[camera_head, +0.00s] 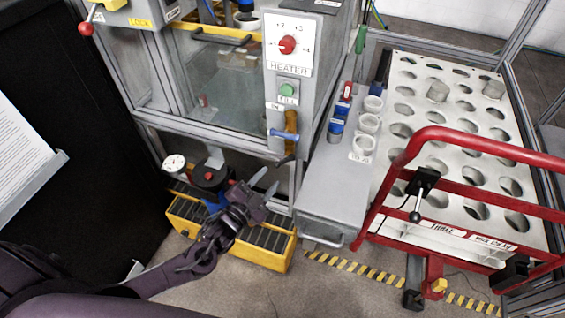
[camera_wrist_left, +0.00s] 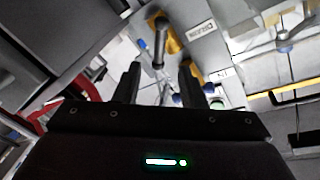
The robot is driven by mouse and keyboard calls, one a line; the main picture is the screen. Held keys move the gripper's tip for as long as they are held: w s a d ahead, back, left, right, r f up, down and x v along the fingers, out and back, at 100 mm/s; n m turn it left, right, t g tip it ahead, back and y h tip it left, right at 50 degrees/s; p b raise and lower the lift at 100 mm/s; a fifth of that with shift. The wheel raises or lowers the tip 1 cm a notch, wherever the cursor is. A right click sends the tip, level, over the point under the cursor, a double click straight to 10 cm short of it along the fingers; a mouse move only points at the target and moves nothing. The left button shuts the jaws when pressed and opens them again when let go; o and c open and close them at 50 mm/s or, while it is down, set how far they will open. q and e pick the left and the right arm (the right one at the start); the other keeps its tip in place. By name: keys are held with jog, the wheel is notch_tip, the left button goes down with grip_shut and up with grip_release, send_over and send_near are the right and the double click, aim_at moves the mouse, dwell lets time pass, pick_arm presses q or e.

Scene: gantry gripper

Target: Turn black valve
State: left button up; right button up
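A dark lever-like handle (camera_wrist_left: 160,42), which looks like the black valve, shows in the left wrist view, just beyond the fingertips, with a yellow-orange part behind it. In the head view, a valve with an orange handle (camera_head: 291,122) and a blue lever (camera_head: 284,135) sits on the lower front of the heater cabinet; the black part is hard to make out there. My left gripper (camera_head: 265,183) is open and empty, below and left of this valve, apart from it. Its two fingers also show spread in the left wrist view (camera_wrist_left: 160,83). My right gripper is not in view.
The grey heater cabinet (camera_head: 312,75) stands above the left gripper. A yellow crate (camera_head: 262,258) and a black container with a red top (camera_head: 210,178) are below and left. A grey ledge (camera_head: 335,190) and red rail (camera_head: 450,140) stand right.

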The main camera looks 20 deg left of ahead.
aim_at(284, 162)
pick_arm(q)
jog(key=x, duration=0.7)
jog(key=shift+w+d, duration=0.2)
jog(key=shift+w, duration=0.15)
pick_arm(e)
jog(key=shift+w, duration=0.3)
pick_arm(q)
grip_shut()
